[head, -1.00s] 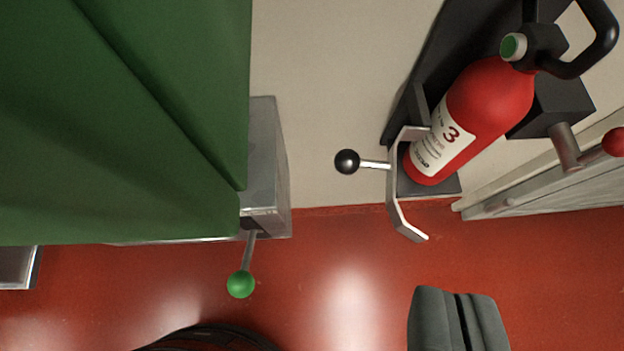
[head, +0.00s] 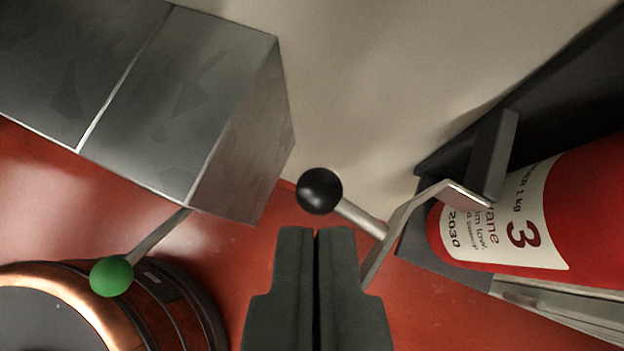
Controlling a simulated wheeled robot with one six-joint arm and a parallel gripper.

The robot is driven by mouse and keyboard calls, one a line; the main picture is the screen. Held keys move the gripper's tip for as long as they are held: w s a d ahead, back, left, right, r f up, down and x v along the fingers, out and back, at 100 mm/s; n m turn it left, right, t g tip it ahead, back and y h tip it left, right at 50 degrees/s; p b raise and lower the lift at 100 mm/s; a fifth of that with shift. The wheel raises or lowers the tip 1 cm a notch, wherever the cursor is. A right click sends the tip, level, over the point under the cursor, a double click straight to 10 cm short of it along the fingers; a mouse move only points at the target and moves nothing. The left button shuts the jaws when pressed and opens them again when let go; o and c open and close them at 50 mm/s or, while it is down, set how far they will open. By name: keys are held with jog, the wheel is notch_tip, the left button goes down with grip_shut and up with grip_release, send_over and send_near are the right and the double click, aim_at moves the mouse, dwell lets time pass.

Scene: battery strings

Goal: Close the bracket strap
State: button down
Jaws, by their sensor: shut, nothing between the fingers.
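The bracket strap (head: 408,212) is a bent grey metal band at the lower end of a red fire extinguisher (head: 600,205) with a white label. A short metal rod with a black ball knob (head: 319,191) sticks out from the strap to the left. The extinguisher lies against a dark bracket (head: 560,105) on the pale wall. My gripper (head: 316,232) is shut and empty. Its fingertips appear just below the black knob and left of the strap; I cannot tell whether they touch. The gripper hides part of the strap's lower arm.
A grey metal box (head: 195,100) is at upper left, with a rod and green ball knob (head: 111,277) below it. A round black and copper object (head: 120,310) stands on the red floor (head: 240,262) at lower left. A pale slatted panel (head: 560,305) is at lower right.

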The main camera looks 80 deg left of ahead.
aim_at(315, 172)
jog(key=x, duration=0.9)
jog(key=shift+f, duration=0.15)
jog(key=shift+d, duration=0.1)
